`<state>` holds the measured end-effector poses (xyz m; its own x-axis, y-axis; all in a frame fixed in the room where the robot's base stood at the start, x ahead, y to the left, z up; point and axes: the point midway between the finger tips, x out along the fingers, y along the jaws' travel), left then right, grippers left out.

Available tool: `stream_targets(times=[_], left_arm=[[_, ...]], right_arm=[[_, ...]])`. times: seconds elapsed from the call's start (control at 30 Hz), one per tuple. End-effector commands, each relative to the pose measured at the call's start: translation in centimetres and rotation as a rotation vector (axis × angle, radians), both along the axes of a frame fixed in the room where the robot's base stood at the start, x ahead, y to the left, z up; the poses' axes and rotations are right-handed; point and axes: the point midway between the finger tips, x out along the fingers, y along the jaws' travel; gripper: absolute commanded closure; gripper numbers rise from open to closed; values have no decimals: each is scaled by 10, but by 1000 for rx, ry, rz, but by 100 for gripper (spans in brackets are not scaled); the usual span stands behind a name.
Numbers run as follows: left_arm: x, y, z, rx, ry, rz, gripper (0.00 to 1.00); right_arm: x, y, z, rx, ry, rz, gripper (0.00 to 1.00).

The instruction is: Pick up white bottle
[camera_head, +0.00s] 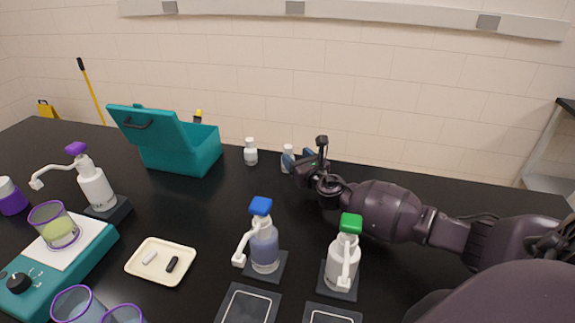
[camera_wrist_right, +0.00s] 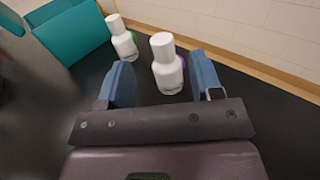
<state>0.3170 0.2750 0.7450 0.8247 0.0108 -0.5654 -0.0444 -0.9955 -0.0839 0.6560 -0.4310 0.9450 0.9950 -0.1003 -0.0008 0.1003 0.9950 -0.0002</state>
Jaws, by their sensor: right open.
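Two small white bottles stand upright at the back of the black table. One bottle (camera_head: 288,153) is at my right gripper (camera_head: 299,160), partly hidden by it in the head view. In the right wrist view this white bottle (camera_wrist_right: 167,72) stands in the gap between the two blue fingers, with dark gaps visible on both sides and a purple patch on its right side. The right gripper is open. The other white bottle (camera_head: 250,153) stands to the left, outside the fingers; it also shows in the right wrist view (camera_wrist_right: 122,40). My left gripper is not in view.
An open teal box (camera_head: 180,150) stands left of the bottles. Pump bottles with a blue top (camera_head: 264,245), green top (camera_head: 344,262) and purple top (camera_head: 95,185) stand nearer. A cream tray (camera_head: 138,262) and teal scale (camera_head: 95,255) are at front left. The table's middle is clear.

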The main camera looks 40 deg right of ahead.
Motion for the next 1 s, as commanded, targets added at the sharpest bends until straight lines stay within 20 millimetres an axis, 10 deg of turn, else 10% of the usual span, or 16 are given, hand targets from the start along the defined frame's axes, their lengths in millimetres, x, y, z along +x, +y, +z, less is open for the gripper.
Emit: stream_targets(times=[0.73,1.0], left_arm=[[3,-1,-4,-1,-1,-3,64],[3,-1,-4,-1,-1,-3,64]], right_arm=[[51,-7,2,1,0,1,41],[51,-7,2,0,0,1,79]])
